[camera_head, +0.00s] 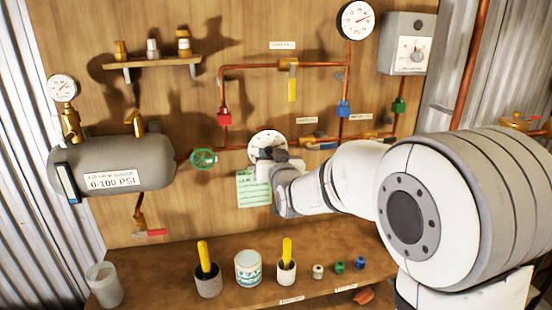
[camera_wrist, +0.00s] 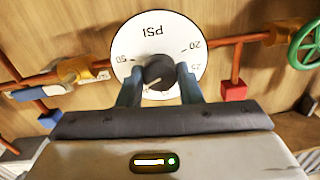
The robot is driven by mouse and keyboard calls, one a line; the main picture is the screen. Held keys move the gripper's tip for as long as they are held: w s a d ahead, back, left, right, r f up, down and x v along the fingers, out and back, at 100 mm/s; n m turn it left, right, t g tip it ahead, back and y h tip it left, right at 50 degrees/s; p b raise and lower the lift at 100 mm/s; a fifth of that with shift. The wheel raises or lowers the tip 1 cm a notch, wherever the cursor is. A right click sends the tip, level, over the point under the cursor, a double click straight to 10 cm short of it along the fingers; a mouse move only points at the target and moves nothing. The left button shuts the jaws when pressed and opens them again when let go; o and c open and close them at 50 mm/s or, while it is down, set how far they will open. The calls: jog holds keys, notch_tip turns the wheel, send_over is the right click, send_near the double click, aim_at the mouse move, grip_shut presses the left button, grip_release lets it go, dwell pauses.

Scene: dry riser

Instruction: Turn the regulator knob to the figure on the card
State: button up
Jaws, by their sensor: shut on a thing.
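The regulator knob (camera_wrist: 159,73) is a dark round knob at the centre of a white PSI dial (camera_wrist: 158,24), which shows upside down in the wrist view. The figures 50, 20 and 25 can be made out. A light mark shows low on the knob; the figure it faces is unclear. My gripper (camera_wrist: 159,76) is shut on the knob, one finger on each side. In the head view my gripper (camera_head: 272,158) covers most of the dial (camera_head: 262,137). The green card (camera_head: 252,188) hangs just below the dial; its writing is too small to read.
Copper pipes with a green handwheel (camera_head: 203,159), a red fitting (camera_head: 224,117) and a blue fitting (camera_head: 343,108) surround the dial. A grey tank (camera_head: 110,165) is at left. Cups and jars stand on the bench (camera_head: 220,290) below.

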jog(key=n+b, duration=0.2)
jog(key=b, duration=0.1)
jog(key=shift+f+b, duration=0.3)
jog(key=n+b, duration=0.2)
jog(key=b, duration=0.1)
jog(key=n+b, duration=0.2)
jog(key=n, duration=0.1)
jog(key=n+b, duration=0.3)
jog(key=shift+r+b, duration=0.25)
jog(key=shift+b, duration=0.1)
jog(key=n, duration=0.4)
jog(key=shift+a+r+h, duration=0.1)
jog(key=shift+r+h, duration=0.1)
jog(key=shift+h, duration=0.1)
jog(key=n+p, duration=0.1)
jog(key=n, duration=0.5)
jog(key=shift+p, duration=0.4)
jog(key=o, duration=0.8)
jog(key=shift+w+f, duration=0.1)
jog(key=shift+w, duration=0.1)
jog(key=shift+c, duration=0.2)
jog(key=shift+o, duration=1.1)
jog(key=shift+s, duration=0.1)
jog(key=shift+f, duration=0.1)
